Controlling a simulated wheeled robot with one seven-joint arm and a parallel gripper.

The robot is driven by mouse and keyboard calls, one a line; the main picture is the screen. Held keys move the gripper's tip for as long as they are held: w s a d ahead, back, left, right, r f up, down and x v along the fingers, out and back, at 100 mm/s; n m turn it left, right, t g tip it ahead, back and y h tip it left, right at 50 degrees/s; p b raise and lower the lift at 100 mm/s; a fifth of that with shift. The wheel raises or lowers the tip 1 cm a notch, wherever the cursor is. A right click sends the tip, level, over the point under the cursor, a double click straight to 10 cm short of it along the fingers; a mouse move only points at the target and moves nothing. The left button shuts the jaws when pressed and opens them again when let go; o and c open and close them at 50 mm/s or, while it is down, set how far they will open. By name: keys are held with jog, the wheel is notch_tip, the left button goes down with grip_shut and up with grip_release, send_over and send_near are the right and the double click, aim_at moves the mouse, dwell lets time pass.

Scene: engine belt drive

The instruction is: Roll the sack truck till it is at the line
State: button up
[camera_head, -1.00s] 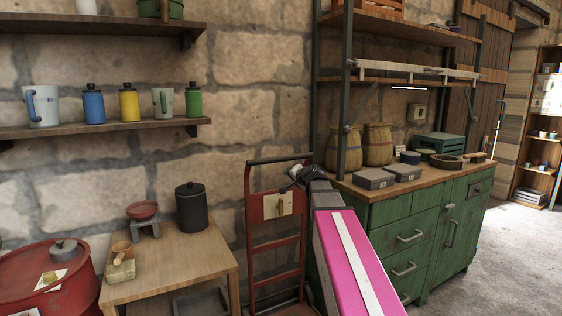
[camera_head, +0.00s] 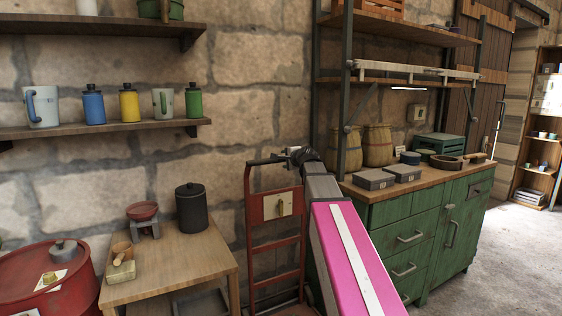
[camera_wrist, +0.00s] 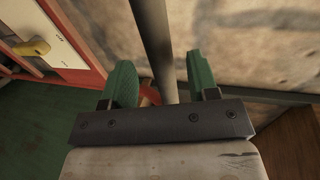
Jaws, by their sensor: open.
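The red sack truck (camera_head: 277,244) stands upright against the stone wall, between the wooden table and the green cabinet. A pale plate (camera_head: 277,206) with a yellowish tag is on its upper frame, and my arm hides part of its right side. My gripper (camera_head: 292,158) is at its top handle bar. In the wrist view, the two green fingers of my open gripper (camera_wrist: 163,88) stand on either side of the dark handle bar (camera_wrist: 153,35), with gaps showing. Whether they touch it cannot be told. The red frame and pale plate (camera_wrist: 50,35) show at left. No line is visible.
A wooden table (camera_head: 215,258) with a dark canister (camera_head: 190,207) stands close on the left, beside a red drum (camera_head: 50,285). The green cabinet (camera_head: 420,225) is close on the right. Open floor (camera_head: 510,245) lies at far right.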

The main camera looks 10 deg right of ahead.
jog(key=x, duration=0.5)
jog(key=shift+w+a+f, duration=0.1)
jog(key=shift+w, duration=0.2)
jog(key=shift+c, duration=0.3)
